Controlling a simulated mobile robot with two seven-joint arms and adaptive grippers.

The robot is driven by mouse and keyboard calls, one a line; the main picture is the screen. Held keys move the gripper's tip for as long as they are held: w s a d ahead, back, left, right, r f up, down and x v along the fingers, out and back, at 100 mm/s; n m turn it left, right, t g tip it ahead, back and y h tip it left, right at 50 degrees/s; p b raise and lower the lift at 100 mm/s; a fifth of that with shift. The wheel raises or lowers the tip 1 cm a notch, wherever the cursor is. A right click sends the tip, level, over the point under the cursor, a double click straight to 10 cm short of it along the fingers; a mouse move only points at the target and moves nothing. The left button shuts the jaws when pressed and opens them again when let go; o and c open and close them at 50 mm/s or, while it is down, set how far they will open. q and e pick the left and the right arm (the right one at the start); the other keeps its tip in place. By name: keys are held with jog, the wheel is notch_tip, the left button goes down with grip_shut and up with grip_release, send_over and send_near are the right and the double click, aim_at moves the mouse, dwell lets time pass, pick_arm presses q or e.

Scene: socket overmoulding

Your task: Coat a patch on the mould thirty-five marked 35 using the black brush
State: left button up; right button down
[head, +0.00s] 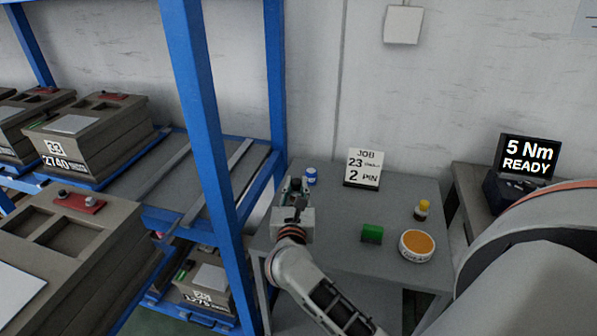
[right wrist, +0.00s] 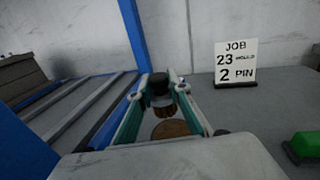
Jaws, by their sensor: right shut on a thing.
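My right gripper (head: 295,188) is over the left end of the grey table. In the right wrist view its fingers (right wrist: 160,88) are shut on the black brush (right wrist: 161,84), whose brown bristles point down. A round brown surface (right wrist: 171,129) shows below the bristles; I cannot tell what it is. No mould reads as 35. A grey-brown mould (head: 97,133) on the rack at left bears a number that looks like 33, with 2740 below. A lower mould (head: 208,280) has a number too small to read surely. My left gripper is not in view.
A blue rack post (head: 190,90) stands left of the table (head: 335,215).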

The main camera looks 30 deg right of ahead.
jog(key=shift+w+d, duration=0.25)
jog(key=shift+w, duration=0.1)
jog(key=shift+w+d+f+h, duration=0.1)
jog(key=shift+w+f+h, duration=0.05)
jog(key=shift+h, duration=0.15)
jog(key=shift+f+b, duration=0.5)
jog(key=shift+f, duration=0.1)
notch_tip(320, 180, down, 4)
jog(key=b, duration=0.2)
jog(key=shift+r+b, duration=0.15)
jog(key=shift+b, duration=0.15)
jog(key=shift+f+b, duration=0.4)
jog(key=shift+f, duration=0.15)
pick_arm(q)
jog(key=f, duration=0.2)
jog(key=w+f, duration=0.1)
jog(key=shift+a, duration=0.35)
